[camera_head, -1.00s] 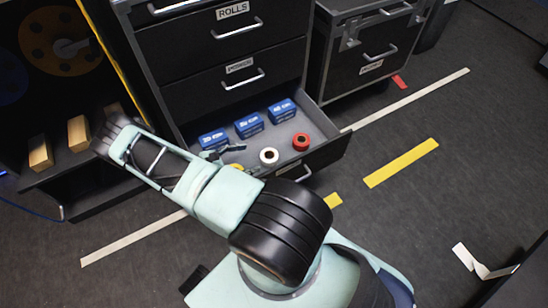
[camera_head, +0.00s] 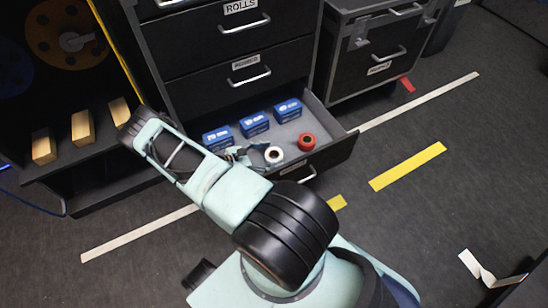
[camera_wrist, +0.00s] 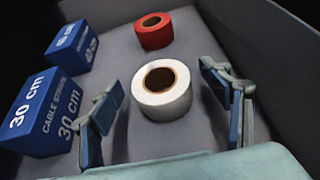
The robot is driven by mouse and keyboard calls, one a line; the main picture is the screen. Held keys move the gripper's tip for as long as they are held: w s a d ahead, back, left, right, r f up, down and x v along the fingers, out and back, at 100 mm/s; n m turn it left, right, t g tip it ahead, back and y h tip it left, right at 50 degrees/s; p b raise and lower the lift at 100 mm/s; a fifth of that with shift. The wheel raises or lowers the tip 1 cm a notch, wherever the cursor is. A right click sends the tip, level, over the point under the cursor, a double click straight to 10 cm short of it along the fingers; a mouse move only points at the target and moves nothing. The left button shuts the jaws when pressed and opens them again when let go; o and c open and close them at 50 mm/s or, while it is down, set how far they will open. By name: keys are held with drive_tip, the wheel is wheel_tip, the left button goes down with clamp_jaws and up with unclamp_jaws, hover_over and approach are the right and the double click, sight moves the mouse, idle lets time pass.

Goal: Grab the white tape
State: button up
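The white tape (camera_wrist: 163,101) lies flat on the drawer floor, its brown core facing up. It also shows in the head view (camera_head: 274,155). My gripper (camera_wrist: 165,112) is open, with one finger on each side of the white tape and a gap to each. In the head view my gripper (camera_head: 246,155) is partly hidden behind my arm, just left of the white tape. The fingers hold nothing.
A red tape (camera_wrist: 153,31) lies just beyond the white one. Blue cable-strip boxes (camera_wrist: 43,112) stand along the drawer's left side. The open drawer (camera_head: 340,150) has raised walls, with a closed drawer (camera_head: 235,75) above it.

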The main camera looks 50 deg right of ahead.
drive_tip(key=c, duration=1.2)
